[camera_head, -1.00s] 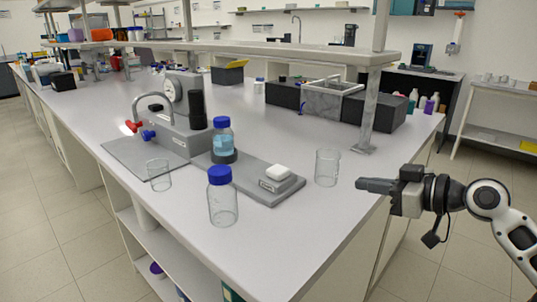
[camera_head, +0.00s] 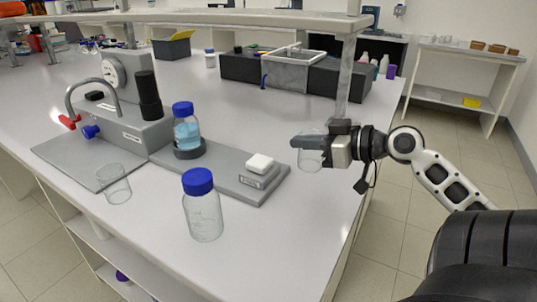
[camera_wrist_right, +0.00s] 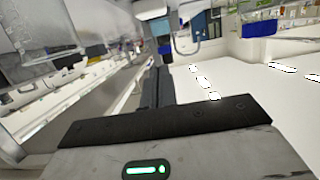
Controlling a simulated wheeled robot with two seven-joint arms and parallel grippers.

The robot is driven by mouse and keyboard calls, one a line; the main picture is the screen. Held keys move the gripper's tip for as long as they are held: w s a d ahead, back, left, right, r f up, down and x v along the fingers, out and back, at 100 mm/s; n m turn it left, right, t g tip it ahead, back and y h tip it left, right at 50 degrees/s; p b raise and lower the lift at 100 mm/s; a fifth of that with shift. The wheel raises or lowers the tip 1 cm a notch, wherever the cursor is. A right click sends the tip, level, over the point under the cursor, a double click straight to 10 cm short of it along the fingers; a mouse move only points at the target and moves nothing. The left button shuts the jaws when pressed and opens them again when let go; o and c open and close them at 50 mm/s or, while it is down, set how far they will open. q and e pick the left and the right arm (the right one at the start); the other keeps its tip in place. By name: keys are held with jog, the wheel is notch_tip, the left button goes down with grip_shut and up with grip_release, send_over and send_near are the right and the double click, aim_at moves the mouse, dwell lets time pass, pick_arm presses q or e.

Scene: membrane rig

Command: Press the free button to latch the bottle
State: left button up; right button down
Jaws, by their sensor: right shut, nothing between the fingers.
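A white button (camera_head: 260,163) tops a small grey block at the right end of a grey base plate (camera_head: 222,178). A bottle with blue liquid and a blue cap (camera_head: 187,132) stands upright in a dark ring (camera_head: 190,150) on the plate. My right gripper (camera_head: 293,142) is shut and empty, to the right of and above the button, apart from it. Its fingers point left and overlap a clear glass beaker (camera_head: 311,160) in the head view; I cannot tell whether they touch. The dark fingers also show in the right wrist view (camera_wrist_right: 156,88). My left gripper is not in view.
A clear blue-capped bottle (camera_head: 203,212) stands at the bench's front edge. Another glass beaker (camera_head: 117,188) is at left. A grey rig (camera_head: 130,125) with gauge, black cylinder and red and blue valves stands behind. A shelf post (camera_head: 347,75) rises behind my gripper.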

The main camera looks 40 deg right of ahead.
jog(key=p, duration=0.1)
send_over(269, 163)
jog(key=shift+s+f, duration=0.15)
jog(key=shift+f, duration=0.7)
notch_tip(269, 163, down, 4)
jog(key=shift+r, duration=0.25)
jog(key=shift+f, duration=0.4)
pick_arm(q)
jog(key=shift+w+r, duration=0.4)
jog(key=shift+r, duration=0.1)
